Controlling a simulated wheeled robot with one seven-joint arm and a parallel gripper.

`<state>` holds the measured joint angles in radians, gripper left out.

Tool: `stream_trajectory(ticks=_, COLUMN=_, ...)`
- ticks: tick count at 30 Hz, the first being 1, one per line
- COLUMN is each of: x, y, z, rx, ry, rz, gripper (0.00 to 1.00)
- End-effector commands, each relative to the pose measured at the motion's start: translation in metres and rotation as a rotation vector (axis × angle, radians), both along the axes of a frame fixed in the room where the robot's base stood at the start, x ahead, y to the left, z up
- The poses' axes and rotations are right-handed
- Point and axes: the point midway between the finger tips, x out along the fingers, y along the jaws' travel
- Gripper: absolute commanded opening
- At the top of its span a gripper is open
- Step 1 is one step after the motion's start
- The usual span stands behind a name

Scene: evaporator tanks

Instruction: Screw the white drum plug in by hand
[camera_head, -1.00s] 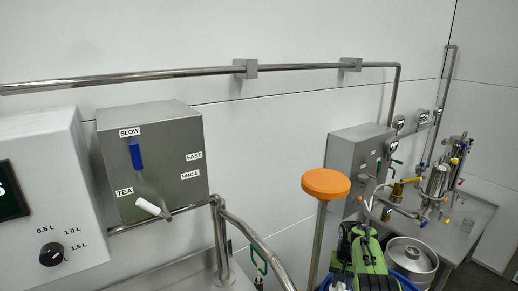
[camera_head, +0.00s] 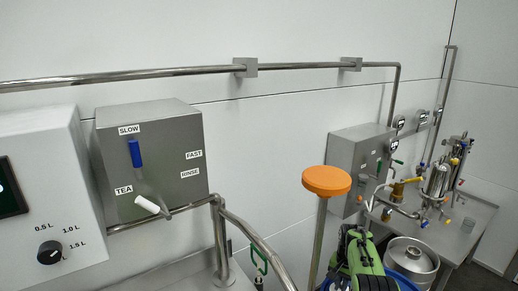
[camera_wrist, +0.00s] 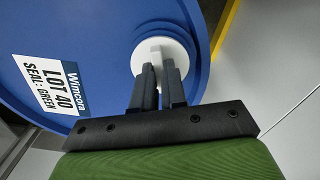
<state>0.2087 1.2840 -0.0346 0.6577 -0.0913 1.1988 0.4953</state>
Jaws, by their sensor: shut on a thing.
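In the wrist view the white drum plug (camera_wrist: 172,50) sits at the top of the blue drum (camera_wrist: 90,25), near its rim. My gripper (camera_wrist: 159,72) is over the plug, with its two dark fingers shut on the plug's raised grip. The fingers hide part of the plug, so I cannot tell how deep it sits. A label on the drum reads "Wimcora LOT 40 SEAL: GREEN". In the head view my green arm covers most of the drum, and only bits of blue show at its sides.
An orange round-topped post (camera_head: 326,181) stands just left of my arm. A steel keg (camera_head: 411,262) is to its right, by a steel table (camera_head: 470,225) with fittings. A grey box with levers (camera_head: 152,160) is on the left. A yellow strip (camera_wrist: 224,28) runs beside the drum.

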Motion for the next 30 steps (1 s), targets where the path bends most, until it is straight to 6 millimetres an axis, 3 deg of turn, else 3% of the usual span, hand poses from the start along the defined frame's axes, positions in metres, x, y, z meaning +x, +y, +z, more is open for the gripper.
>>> stream_trajectory(ticks=5, x=0.0002, y=0.0004, z=-0.0001, rx=0.0, ry=0.0, rz=0.0, gripper=0.0)
stream_trajectory(ticks=10, x=0.0002, y=0.0006, z=-0.0006, rx=0.001, ry=-0.001, rz=-0.272, gripper=0.0)
stream_trajectory(ticks=17, x=0.0, y=0.0002, z=-0.0001, rx=0.0, ry=0.0, rz=-0.303, gripper=0.0)
stream_trajectory(ticks=22, x=0.0002, y=0.0004, z=-0.0012, rx=0.001, ry=-0.001, rz=-0.58, gripper=0.0)
stream_trajectory(ticks=30, x=0.0004, y=0.0005, z=-0.0009, rx=0.001, ry=-0.001, rz=-0.66, gripper=0.0)
